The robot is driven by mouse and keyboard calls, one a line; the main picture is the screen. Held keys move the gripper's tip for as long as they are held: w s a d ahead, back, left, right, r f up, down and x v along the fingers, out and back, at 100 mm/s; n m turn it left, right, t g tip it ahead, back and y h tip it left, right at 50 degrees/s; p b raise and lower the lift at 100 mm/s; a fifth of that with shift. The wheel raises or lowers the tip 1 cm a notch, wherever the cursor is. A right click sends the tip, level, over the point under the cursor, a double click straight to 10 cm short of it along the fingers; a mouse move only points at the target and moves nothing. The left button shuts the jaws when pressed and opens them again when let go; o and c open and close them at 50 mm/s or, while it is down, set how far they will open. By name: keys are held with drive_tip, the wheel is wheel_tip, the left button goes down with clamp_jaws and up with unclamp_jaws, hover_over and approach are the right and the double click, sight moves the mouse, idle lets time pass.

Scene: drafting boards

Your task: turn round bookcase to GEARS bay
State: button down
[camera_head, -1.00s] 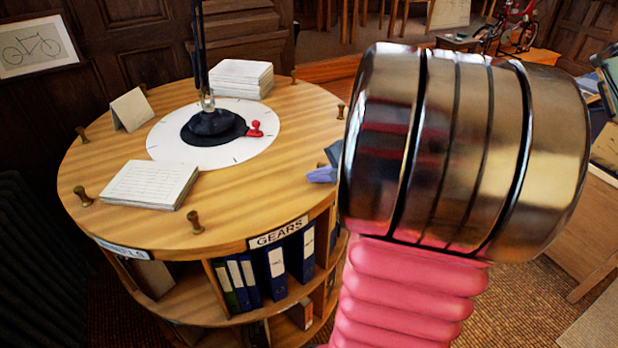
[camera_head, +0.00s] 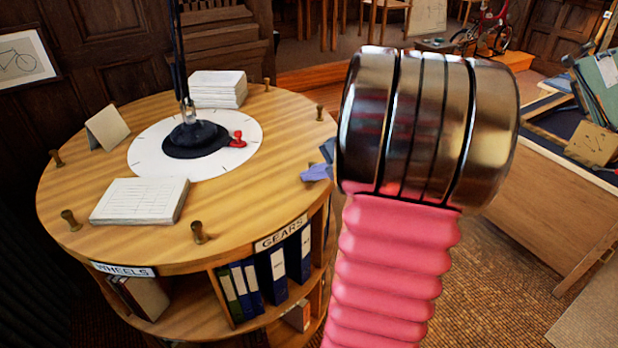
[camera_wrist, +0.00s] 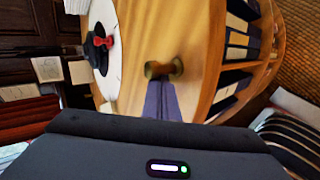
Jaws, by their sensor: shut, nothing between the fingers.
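The round bookcase (camera_head: 100,245) has a wooden top with upright pegs around its rim. Its GEARS label (camera_head: 281,233) faces the front right, above a bay with blue binders (camera_head: 278,272). The WHEELS label (camera_head: 123,269) is at the front left. A red pointer (camera_head: 238,139) on the central white dial points right. My gripper (camera_head: 317,173) is shut and empty at the bookcase's right rim. In the wrist view its lavender fingers (camera_wrist: 162,100) are right at a brass peg (camera_wrist: 164,68); I cannot tell whether they touch. My arm hides part of the right rim.
A dark lamp post (camera_head: 178,60) rises from the middle. A drafting desk (camera_head: 560,200) stands at the right, with bare carpet between it and the bookcase.

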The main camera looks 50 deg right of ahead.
drive_tip(key=shift+w+d, duration=0.25)
drive_tip(key=shift+d, duration=1)
drive_tip(key=shift+n+y, duration=0.5)
drive_tip(key=shift+w+d, duration=0.35)
drive_tip(key=shift+d, duration=0.6)
drive_tip(key=shift+w+d, duration=0.3)
drive_tip(key=shift+d, duration=0.6)
drive_tip(key=shift+w+d, duration=0.35)
drive_tip(key=shift+d, duration=0.6)
